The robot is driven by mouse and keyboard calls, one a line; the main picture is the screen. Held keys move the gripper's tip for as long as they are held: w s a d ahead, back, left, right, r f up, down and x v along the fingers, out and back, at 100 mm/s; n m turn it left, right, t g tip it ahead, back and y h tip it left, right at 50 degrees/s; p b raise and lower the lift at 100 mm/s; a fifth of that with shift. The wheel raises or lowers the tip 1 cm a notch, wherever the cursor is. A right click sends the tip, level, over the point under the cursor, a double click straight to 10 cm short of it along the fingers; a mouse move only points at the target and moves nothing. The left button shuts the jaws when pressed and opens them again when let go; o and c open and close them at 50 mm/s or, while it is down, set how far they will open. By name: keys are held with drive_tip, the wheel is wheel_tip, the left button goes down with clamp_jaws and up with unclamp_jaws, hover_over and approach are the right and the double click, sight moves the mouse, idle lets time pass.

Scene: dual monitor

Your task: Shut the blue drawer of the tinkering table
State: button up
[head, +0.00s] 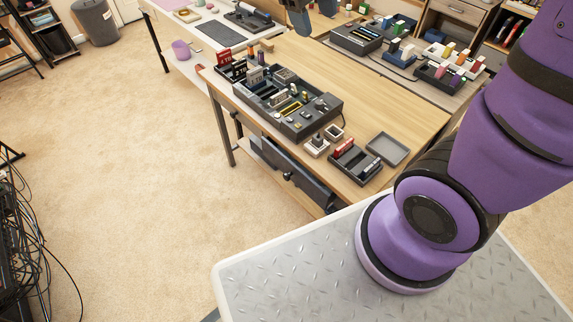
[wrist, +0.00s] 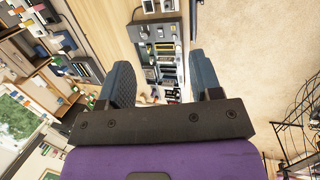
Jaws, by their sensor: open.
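The tinkering table (head: 410,110) has a light wooden top and stands in the middle of the head view. Under its long edge is a dark blue-grey drawer (head: 308,187) with a small dark knob. How far the drawer stands out is hard to tell from this angle. My gripper (head: 301,28) shows at the top edge of the head view, partly cut off, high above the far side of the table and well away from the drawer. In the wrist view my gripper (wrist: 163,75) has its two fingers wide apart with nothing between them. The drawer is not clear there.
A grey tool organizer (head: 290,105), small boxes and a grey tray (head: 388,149) occupy the tabletop. A second workbench (head: 222,48) stands behind. The carpet (head: 160,180) left of the drawer is clear. Cables (head: 25,235) hang at the far left.

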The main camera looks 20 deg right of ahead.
drive_tip(key=w+a+f+n+g+h, duration=0.1)
drive_tip(key=w+a+f+n+h, duration=0.2)
drive_tip(key=f, duration=0.4)
drive_tip(key=w+a+f+g+h, duration=0.1)
drive_tip(key=w+a+f, duration=0.2)
drive_tip(key=w+f, duration=0.3)
drive_tip(key=n+t+h, duration=0.8)
drive_tip(key=n+h, duration=0.2)
drive_tip(key=n, duration=0.2)
approach(285, 178)
drive_tip(key=x, duration=1)
drive_tip(key=shift+w+d, duration=0.1)
drive_tip(key=shift+d, duration=0.25)
clamp_jaws()
drive_tip(key=shift+x, duration=2.25)
